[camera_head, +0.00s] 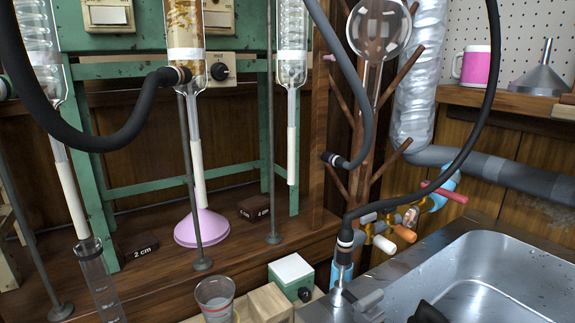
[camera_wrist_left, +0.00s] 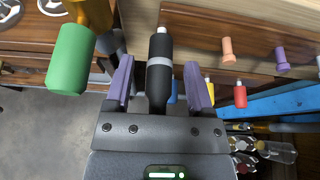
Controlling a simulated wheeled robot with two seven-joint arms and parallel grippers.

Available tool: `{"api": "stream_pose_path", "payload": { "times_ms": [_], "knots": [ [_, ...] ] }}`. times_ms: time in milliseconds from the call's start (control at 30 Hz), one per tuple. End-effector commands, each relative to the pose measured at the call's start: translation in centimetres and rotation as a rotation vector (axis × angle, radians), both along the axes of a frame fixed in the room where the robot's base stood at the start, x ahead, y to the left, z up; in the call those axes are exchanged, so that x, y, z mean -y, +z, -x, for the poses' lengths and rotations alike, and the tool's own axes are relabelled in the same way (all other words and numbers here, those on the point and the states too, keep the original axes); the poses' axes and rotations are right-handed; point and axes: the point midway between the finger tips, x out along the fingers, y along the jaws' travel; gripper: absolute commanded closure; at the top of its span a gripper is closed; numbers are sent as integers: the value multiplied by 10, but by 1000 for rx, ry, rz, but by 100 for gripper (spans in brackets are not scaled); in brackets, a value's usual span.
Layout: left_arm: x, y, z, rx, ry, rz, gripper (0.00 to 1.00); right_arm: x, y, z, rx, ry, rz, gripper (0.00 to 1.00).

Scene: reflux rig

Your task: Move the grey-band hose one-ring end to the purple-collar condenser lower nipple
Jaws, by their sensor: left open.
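In the left wrist view a black hose end (camera_wrist_left: 159,78) with one grey band and a pale tip lies between the two purple fingers of my left gripper (camera_wrist_left: 160,88). The fingers are open, with a narrow gap on each side of the hose. The head view does not show this gripper. There, one hose end (camera_head: 332,159) with a pale band hangs free beside the right-hand glass condenser (camera_head: 292,42). Another hose end (camera_head: 181,75) is on the middle column (camera_head: 186,32). I cannot make out a purple collar. My right gripper is not in view.
A third hose end (camera_head: 345,238) stands upright at the sink (camera_head: 480,275). A glass beaker (camera_head: 215,297) stands at the front.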

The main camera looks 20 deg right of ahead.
Motion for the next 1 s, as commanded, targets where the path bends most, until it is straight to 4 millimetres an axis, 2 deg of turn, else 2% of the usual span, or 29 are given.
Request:
{"api": "stream_pose_path", "payload": {
  "times_ms": [667,900,1000],
  "knots": [
    [0,0,0,1,0,-1,33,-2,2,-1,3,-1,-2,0],
    [0,0,0,1,0,-1,84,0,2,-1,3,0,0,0],
    [0,0,0,1,0,-1,100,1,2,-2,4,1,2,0]
  ]
}}
